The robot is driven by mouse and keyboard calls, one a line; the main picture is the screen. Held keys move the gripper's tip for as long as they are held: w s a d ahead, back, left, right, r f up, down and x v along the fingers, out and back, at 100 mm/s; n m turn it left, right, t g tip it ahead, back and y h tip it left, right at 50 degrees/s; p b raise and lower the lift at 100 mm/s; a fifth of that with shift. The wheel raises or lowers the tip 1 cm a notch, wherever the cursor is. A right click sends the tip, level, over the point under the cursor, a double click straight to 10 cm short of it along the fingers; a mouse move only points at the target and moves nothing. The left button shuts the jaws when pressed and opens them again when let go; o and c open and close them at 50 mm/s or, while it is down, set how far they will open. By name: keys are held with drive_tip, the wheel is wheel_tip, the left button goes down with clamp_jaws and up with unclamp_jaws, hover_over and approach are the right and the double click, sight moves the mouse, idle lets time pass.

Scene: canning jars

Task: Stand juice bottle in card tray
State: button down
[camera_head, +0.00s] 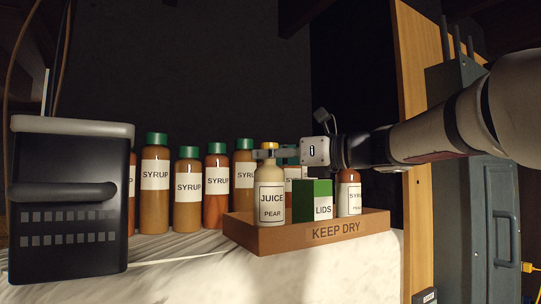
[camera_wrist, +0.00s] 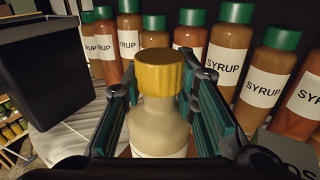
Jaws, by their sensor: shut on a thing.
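The juice bottle (camera_head: 270,206) is cream with a yellow cap and a white label reading JUICE PEAR. It stands upright at the left end of the brown card tray (camera_head: 300,238), which is marked KEEP DRY.
Several green-capped syrup bottles (camera_head: 155,188) stand behind and to the left. A black bin-like container (camera_head: 70,200) is at far left. White cloth (camera_head: 185,270) in front is clear.

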drive_tip(key=shift+f, duration=0.3)
drive_tip(key=c, duration=1.2)
unclamp_jaws()
drive_tip(key=v, duration=1.2)
drive_tip(key=shift+f, duration=0.1)
